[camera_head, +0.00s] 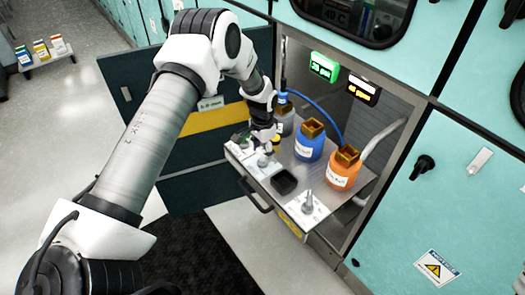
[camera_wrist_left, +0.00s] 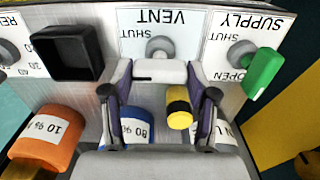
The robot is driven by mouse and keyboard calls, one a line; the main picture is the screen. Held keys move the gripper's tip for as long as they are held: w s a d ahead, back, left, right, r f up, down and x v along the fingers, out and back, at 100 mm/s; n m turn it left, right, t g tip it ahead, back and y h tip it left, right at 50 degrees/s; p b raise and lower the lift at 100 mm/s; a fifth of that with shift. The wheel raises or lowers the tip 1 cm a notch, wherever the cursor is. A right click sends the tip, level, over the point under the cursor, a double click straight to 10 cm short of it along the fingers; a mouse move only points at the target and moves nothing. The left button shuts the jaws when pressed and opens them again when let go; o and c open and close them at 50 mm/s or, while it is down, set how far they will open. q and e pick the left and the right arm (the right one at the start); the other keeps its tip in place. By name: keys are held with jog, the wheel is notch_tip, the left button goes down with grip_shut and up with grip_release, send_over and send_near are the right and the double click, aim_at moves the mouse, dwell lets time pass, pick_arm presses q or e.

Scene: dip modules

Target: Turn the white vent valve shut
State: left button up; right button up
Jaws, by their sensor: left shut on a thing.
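The vent valve sits on the panel labelled VENT, with a round grey hub (camera_wrist_left: 160,47) and a white handle (camera_wrist_left: 158,71). SHUT is printed beside the hub. My left gripper (camera_wrist_left: 158,80) spans the white handle, with a fingertip at each end, and is shut on it. In the head view my left gripper (camera_head: 264,140) reaches down to the near left part of the pull-out shelf (camera_head: 330,188), over the vent valve (camera_head: 262,160). Any other print on the vent panel is hidden by the gripper. My right gripper is not in view.
Beside the vent is the supply valve with a green handle (camera_wrist_left: 263,72) near OPEN. A black square cup (camera_wrist_left: 65,52) and another grey knob (camera_head: 308,203) are on the other side. Blue (camera_head: 310,140) and orange (camera_head: 343,170) bottles stand behind. A yellow-and-black object (camera_wrist_left: 179,107) shows between my fingers.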

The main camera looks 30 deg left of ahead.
aim_at(262, 152)
pick_arm(q)
jog(key=o, duration=1.2)
jog(key=shift+c, duration=0.2)
notch_tip(262, 152, up, 12)
